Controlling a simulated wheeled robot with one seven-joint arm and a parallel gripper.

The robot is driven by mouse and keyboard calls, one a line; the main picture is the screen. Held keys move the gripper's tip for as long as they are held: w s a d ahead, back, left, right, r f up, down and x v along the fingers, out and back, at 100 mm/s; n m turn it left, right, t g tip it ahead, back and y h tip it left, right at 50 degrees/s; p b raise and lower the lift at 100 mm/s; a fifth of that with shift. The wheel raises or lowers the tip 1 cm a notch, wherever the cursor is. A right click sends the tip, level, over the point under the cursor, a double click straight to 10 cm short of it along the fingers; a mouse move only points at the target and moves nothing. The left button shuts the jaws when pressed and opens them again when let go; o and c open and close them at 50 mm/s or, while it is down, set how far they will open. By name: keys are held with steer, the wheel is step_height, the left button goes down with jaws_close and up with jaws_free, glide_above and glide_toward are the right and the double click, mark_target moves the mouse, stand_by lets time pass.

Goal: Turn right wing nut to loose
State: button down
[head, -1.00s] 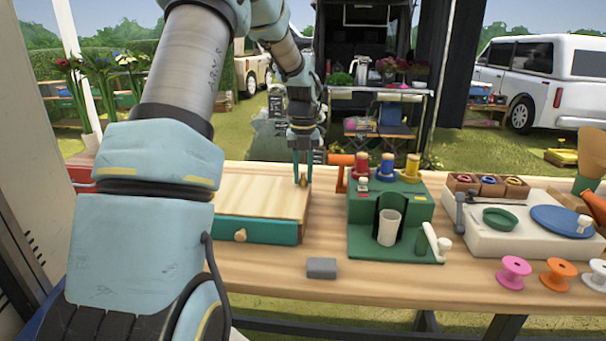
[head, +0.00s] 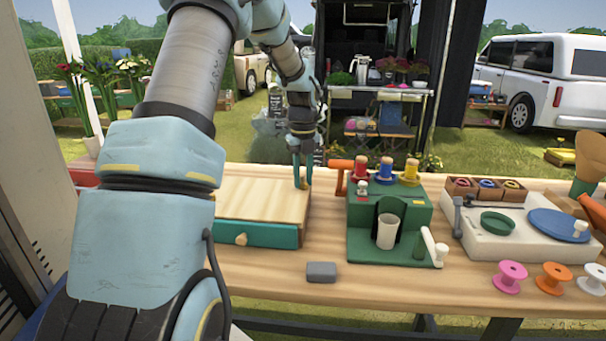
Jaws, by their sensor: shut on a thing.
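My gripper (head: 303,185) points straight down at the back right corner of a wooden-topped box (head: 262,203). Its teal fingers are shut on the right wing nut, a small brass-coloured piece at that corner. The fingers hide nearly all of the wing nut, so its angle and how tight it sits cannot be told. The box has a green drawer front (head: 257,235) with a round wooden knob. My arm hides the left part of the box, and no other wing nut shows.
Right of the gripper are an orange-handled tool (head: 340,166) and a green stand (head: 388,225) with coloured spools and a white cup. A grey block (head: 321,271) lies near the front edge. A white station (head: 500,230) stands further right. Bare tabletop lies before the box.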

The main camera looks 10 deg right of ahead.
steer(key=n+p, duration=0.1)
steer(key=n, duration=0.4)
steer(key=shift+n+p, duration=0.3)
steer(key=shift+p, duration=0.05)
steer(key=n+p, duration=0.1)
steer(key=n, duration=1.1)
steer(key=shift+n, duration=0.3)
steer(key=n+p, duration=0.1)
steer(key=n, duration=1)
steer(key=shift+n, duration=0.4)
steer(key=n+p, duration=0.1)
steer(key=n, duration=0.5)
steer(key=shift+p, duration=0.4)
steer(key=n+p, duration=0.2)
steer(key=n, duration=0.4)
steer(key=shift+n, duration=0.3)
steer(key=n+p, duration=0.2)
steer(key=n, duration=0.3)
steer(key=shift+f+n, duration=0.1)
steer(key=shift+n, duration=0.2)
